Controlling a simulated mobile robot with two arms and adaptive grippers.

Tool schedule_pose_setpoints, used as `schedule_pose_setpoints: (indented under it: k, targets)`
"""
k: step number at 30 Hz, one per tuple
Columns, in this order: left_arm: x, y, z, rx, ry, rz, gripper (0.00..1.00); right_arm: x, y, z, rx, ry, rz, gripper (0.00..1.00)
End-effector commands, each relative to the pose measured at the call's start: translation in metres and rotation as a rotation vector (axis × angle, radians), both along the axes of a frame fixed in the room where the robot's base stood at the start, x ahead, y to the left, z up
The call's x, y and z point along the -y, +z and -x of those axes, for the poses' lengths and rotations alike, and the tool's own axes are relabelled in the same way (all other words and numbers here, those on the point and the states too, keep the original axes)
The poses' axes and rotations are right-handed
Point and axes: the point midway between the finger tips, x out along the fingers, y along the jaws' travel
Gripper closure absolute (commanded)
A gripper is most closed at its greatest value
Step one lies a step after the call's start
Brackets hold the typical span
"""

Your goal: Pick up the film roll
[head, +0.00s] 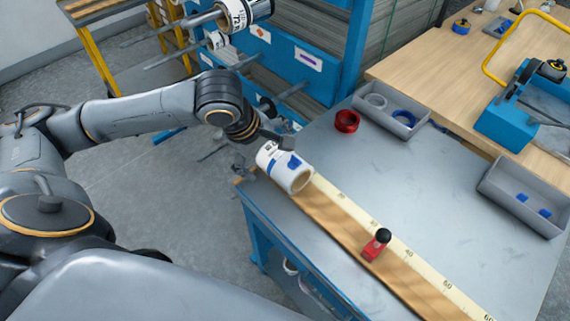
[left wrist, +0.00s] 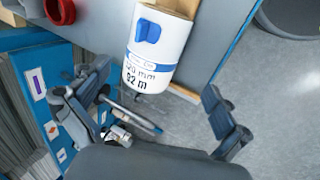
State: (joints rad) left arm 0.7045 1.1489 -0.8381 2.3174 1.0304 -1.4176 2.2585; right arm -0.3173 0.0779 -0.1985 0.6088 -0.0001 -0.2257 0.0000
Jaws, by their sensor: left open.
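The film roll (head: 283,169) is a white cylinder with blue marks and a tan core, lying on its side on the wooden strip at the grey table's left end. In the left wrist view the film roll (left wrist: 158,48) shows black print reading 92 m on its near end. My left gripper (head: 262,142) is at the roll's far left end in the head view, partly hidden behind it. In the left wrist view the left gripper (left wrist: 158,82) is open, its fingers spread wide to either side of the roll's near end, with nothing held. My right gripper is not in view.
A ruler (head: 406,250) and a red stop with a black knob (head: 376,244) run along the table. A red ring (head: 347,121), a grey tray with rings (head: 392,112) and another grey tray (head: 522,196) stand farther back. A blue rack (head: 300,60) holds more rolls. The table's middle is clear.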

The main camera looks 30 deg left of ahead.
Motion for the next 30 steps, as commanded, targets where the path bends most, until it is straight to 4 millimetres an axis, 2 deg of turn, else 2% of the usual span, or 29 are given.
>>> schedule_pose_setpoints:
  k: [2,4,10,13,19,28,29,30]
  targets:
    - [0.002,-0.013,-0.005,-0.001,0.001,0.001,0.0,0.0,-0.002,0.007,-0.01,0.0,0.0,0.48]
    - [0.003,-0.021,-0.008,-0.002,-0.001,0.001,0.0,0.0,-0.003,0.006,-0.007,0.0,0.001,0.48]
    - [0.005,-0.032,-0.014,0.0,0.0,0.001,0.0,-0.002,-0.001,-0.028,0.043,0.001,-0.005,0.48]
    - [0.008,-0.043,-0.022,0.0,0.0,0.001,0.0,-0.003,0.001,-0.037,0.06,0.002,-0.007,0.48]
    - [0.011,-0.068,-0.034,0.0,-0.001,0.0,0.0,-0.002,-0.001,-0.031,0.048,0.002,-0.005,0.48]
    - [0.012,-0.073,-0.036,0.001,-0.002,0.0,0.0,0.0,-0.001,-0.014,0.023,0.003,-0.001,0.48]
    - [0.012,-0.073,-0.036,0.001,-0.002,0.0,0.04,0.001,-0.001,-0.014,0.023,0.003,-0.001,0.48]
    - [0.012,-0.073,-0.036,0.001,-0.002,0.0,0.12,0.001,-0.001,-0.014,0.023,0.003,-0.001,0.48]
